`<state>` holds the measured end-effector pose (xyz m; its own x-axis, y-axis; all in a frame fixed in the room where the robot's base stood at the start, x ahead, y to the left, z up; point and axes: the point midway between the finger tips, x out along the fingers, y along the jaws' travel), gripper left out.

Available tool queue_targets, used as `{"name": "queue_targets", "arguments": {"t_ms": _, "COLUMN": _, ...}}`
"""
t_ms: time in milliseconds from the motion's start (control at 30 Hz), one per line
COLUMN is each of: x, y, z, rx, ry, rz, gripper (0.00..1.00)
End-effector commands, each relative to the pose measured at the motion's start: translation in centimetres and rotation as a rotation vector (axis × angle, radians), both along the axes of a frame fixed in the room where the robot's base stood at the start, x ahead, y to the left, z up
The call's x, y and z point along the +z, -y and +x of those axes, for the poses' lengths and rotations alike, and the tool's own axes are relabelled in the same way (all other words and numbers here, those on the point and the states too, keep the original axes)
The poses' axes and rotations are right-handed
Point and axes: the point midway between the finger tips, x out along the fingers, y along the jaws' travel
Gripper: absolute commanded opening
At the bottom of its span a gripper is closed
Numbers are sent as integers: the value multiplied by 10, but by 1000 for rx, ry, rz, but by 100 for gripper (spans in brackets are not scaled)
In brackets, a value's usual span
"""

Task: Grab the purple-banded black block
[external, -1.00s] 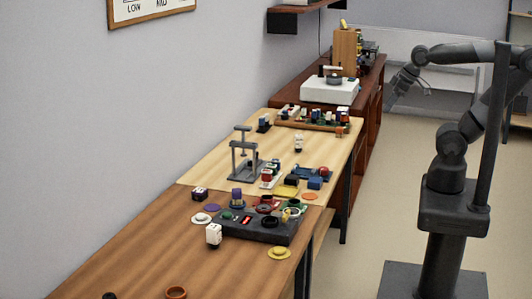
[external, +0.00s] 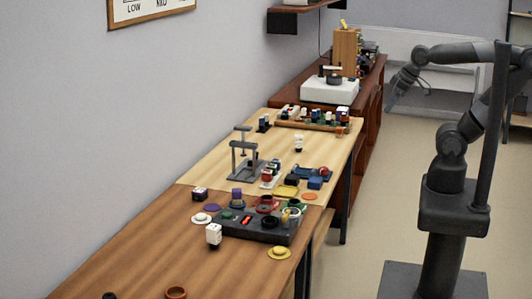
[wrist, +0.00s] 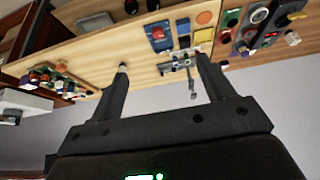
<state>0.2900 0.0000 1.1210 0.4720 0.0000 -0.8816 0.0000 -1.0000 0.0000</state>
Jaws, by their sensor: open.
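I cannot pick out the purple-banded black block for certain; the blocks are too small to read their bands. Several small dark and coloured blocks stand in a long wooden rack (external: 322,126) at the far end of the light table. The rack also shows at the left of the wrist view (wrist: 62,76). A dark block with a pale, reddish face (external: 200,194) stands alone on the nearer table. My gripper (external: 398,94) is raised in the air right of the tables, apart from everything. In the wrist view my gripper (wrist: 162,63) is open, with nothing between its fingers.
A grey press-like stand (external: 243,155) rises from the light table. A dark panel (external: 252,228) with coloured rings and knobs lies on the nearer table. A white record player (external: 329,90) sits on the far cabinet. Open floor (external: 365,190) lies between the tables and my base.

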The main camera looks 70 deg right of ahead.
Motion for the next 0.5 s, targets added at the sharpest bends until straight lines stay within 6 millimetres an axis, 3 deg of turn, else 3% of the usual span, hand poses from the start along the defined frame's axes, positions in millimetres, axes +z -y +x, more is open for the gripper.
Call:
{"name": "queue_targets", "arguments": {"t_ms": 167, "x": 10, "y": -2, "z": 19, "rx": 6, "ry": 0, "rz": -4, "gripper": 74}}
{"name": "queue_targets", "arguments": {"t_ms": 267, "x": 23, "y": -6, "z": 47, "rx": 14, "ry": 1, "rz": -10, "gripper": 74}}
{"name": "queue_targets", "arguments": {"t_ms": 500, "x": 49, "y": -24, "z": 134, "rx": 37, "ry": 10, "rz": -23, "gripper": 74}}
